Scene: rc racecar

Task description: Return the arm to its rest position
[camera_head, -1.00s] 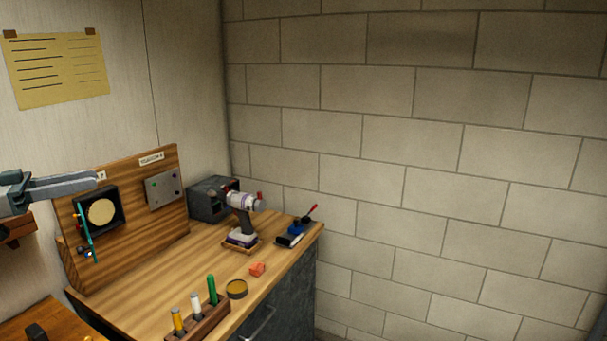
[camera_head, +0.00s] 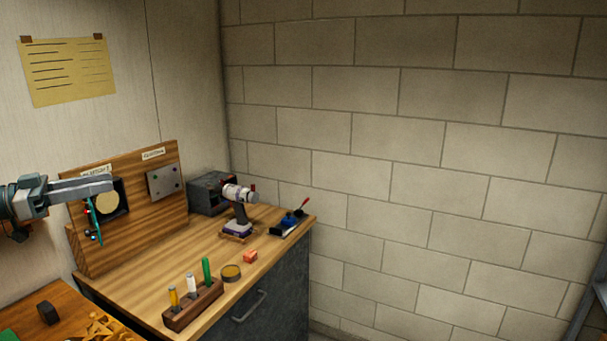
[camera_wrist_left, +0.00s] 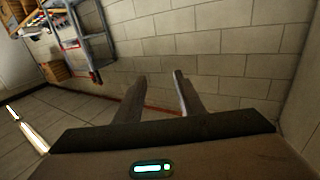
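My left arm comes in at the left edge of the head view, with its gripper (camera_head: 82,187) raised in front of the wooden board. In the left wrist view, the two fingers of this gripper (camera_wrist_left: 160,90) stand apart with nothing between them. The wrist view looks past the fingers at a block wall and the floor. My right gripper shows in neither view.
A wooden board (camera_head: 150,220) with a round-faced box (camera_head: 108,203) stands on the bench (camera_head: 135,290). A ladder (camera_wrist_left: 80,40) stands by the wall.

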